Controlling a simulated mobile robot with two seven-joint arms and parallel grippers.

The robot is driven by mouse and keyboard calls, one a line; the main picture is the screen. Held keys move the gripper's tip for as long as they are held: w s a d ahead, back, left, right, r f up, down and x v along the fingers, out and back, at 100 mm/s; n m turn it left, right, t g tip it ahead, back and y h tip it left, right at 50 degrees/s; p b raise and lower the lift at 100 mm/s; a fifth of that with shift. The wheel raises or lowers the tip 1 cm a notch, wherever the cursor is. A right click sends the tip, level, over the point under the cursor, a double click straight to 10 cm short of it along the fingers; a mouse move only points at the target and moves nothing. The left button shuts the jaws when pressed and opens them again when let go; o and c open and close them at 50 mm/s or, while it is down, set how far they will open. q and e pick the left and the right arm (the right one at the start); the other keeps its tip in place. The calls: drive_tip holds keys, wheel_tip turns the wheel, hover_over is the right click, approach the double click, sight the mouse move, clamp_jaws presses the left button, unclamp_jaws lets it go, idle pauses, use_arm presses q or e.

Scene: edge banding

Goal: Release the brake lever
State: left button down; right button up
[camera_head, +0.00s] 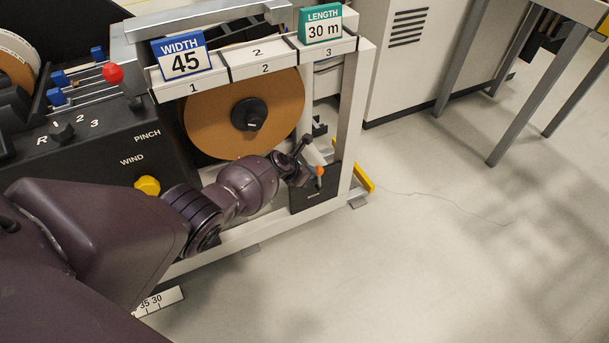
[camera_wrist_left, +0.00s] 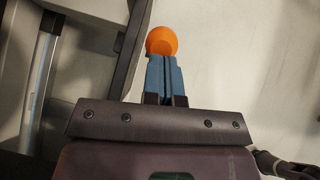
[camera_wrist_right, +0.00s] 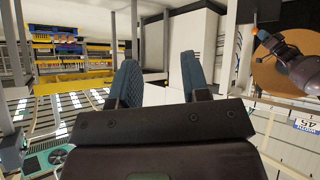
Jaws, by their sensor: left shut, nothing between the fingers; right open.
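The brake lever's orange knob (camera_head: 320,171) shows at the black box (camera_head: 317,190) on the machine's lower right corner. My left arm reaches across the front of the machine to it. In the left wrist view the orange knob (camera_wrist_left: 162,41) is just beyond the tips of my left gripper (camera_wrist_left: 164,62). Its blue fingers are shut together with nothing between them. They overlap the knob's near edge, and I cannot tell whether they touch it. The lever's shaft is hidden. My right gripper (camera_wrist_right: 158,72) is open and empty, away from the lever, and outside the head view.
A brown roll (camera_head: 217,117) hangs on the machine behind my left arm, below the WIDTH 45 sign (camera_head: 183,55) and LENGTH 30 m sign (camera_head: 320,24). A red knob (camera_head: 113,73) and yellow knob (camera_head: 148,185) are at the left. The floor (camera_head: 430,240) at the right is clear.

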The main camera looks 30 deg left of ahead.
sight(321, 169)
use_arm(q)
drive_tip(key=shift+w+d+r, duration=0.15)
drive_tip(key=shift+w+d, duration=0.9)
drive_tip(key=shift+w, duration=0.15)
drive_tip(key=shift+w+d+b, duration=0.25)
drive_tip(key=shift+w+b, duration=0.1)
drive_tip(key=w+d+b, duration=0.1)
drive_tip(key=w+d, duration=0.1)
drive_tip(key=shift+w, duration=0.4)
use_arm(e)
drive_tip(key=shift+w+a+f+n, duration=0.2)
drive_tip(key=shift+w+n, duration=0.1)
drive_tip(key=shift+w, duration=0.05)
use_arm(q)
drive_tip(key=shift+w+d+r, duration=0.1)
drive_tip(key=shift+r, duration=0.05)
use_arm(e)
drive_tip(key=shift+s, duration=0.1)
drive_tip(key=shift+r, duration=0.1)
